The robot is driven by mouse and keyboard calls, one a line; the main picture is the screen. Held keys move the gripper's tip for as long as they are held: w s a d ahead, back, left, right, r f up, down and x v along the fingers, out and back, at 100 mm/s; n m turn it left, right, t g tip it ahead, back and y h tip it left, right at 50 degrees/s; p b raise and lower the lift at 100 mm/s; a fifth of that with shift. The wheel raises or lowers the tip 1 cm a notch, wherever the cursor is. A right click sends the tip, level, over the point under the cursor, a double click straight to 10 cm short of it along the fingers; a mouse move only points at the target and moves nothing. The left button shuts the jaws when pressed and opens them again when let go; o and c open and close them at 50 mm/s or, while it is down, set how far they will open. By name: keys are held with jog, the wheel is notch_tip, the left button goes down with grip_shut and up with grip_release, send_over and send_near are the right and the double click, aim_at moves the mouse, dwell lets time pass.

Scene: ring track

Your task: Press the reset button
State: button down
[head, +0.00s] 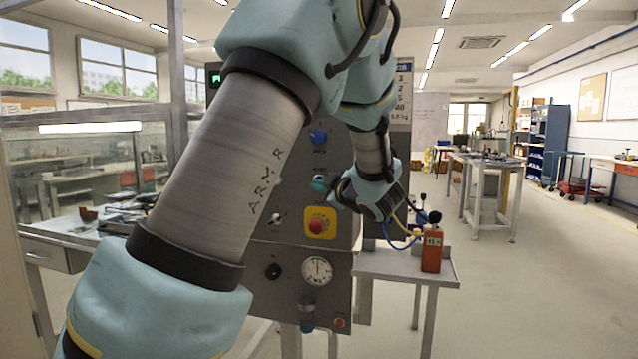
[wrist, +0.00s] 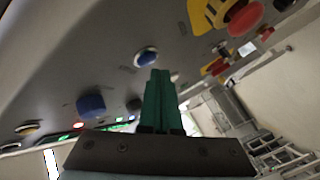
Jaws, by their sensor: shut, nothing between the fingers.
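A grey control panel (head: 285,250) stands in front of me, partly hidden by my arm. In the wrist view, a round blue button with a pale ring (wrist: 146,57) sits on it; its label is too small to read. The green fingers of my gripper (wrist: 160,73) are shut and empty, with their tips close to this button. I cannot tell whether they touch it.
A red emergency stop on a yellow plate (head: 318,226) lies below my gripper. A blue knob (head: 318,136) is above, and a gauge (head: 317,270) is lower down. A small table (head: 405,266) with an orange box (head: 432,252) stands right of the panel.

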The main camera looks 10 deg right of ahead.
jog(key=shift+w+d, duration=0.15)
jog(key=shift+w, duration=0.15)
jog(key=shift+w+d, duration=0.25)
jog(key=shift+w, duration=0.1)
dwell(0.7)
dwell(0.3)
jog(key=shift+s+a, duration=0.4)
jog(key=shift+s, duration=0.3)
jog(key=shift+s+a+b, duration=0.15)
jog(key=shift+s+a, duration=0.25)
jog(key=shift+s, duration=0.35)
jog(key=shift+s+a+b, duration=0.1)
jog(key=shift+s+a, duration=0.35)
jog(key=shift+s, duration=0.25)
jog(key=shift+s+a+b, duration=0.15)
jog(key=shift+s+a, duration=0.25)
jog(key=shift+s, duration=0.35)
